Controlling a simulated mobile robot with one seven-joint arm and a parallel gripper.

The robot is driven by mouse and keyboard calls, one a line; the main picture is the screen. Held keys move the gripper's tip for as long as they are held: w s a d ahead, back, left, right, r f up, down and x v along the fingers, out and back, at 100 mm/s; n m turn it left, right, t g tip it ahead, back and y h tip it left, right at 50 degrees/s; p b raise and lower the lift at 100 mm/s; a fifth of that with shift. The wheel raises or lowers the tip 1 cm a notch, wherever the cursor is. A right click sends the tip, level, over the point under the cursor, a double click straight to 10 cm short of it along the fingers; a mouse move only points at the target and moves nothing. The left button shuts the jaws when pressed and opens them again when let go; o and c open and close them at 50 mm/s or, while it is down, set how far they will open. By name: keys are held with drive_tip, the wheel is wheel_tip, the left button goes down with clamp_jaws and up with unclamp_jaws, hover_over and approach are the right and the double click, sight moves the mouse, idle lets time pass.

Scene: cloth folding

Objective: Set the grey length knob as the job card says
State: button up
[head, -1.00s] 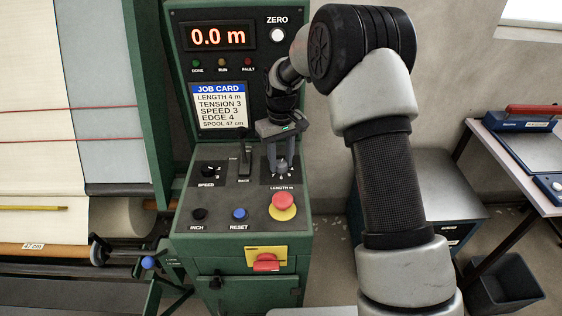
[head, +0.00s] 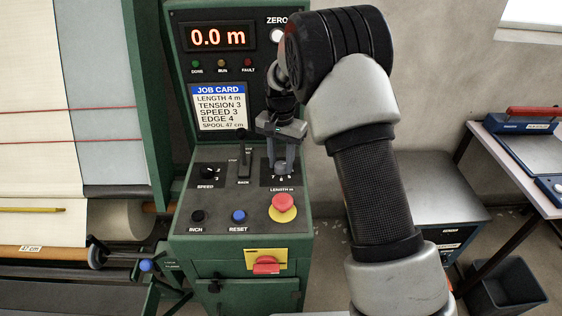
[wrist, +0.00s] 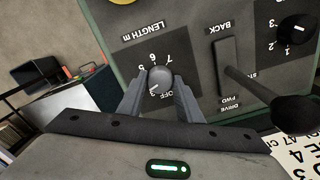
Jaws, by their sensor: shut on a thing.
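The grey length knob (wrist: 160,79) sits in its numbered dial, marked LENGTH m, on the green machine's sloping panel. My gripper (wrist: 160,90) is shut on the knob, one finger on each side. In the head view my gripper (head: 282,163) reaches down to the knob from above and partly hides it and its dial. Figures 5, 6 and 7 and the word OFF show around the knob in the wrist view; I cannot tell surely where its pointer stands. The job card (head: 219,107) reads LENGTH 4 m, TENSION 3, SPEED 3, EDGE 4, SPOOL 47 cm.
The display (head: 218,37) reads 0.0 m. A black lever (head: 245,163) and the speed knob (head: 208,173) stand left of the length dial. A red mushroom button (head: 283,203) is close in front, with a blue reset button (head: 239,215) to its left.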

sight(281, 165)
drive_tip(key=shift+m, duration=1.6)
drive_tip(key=o, duration=1)
drive_tip(key=shift+o, duration=0.2)
wheel_tip(281, 165, up, 18)
drive_tip(key=shift+f, duration=0.25)
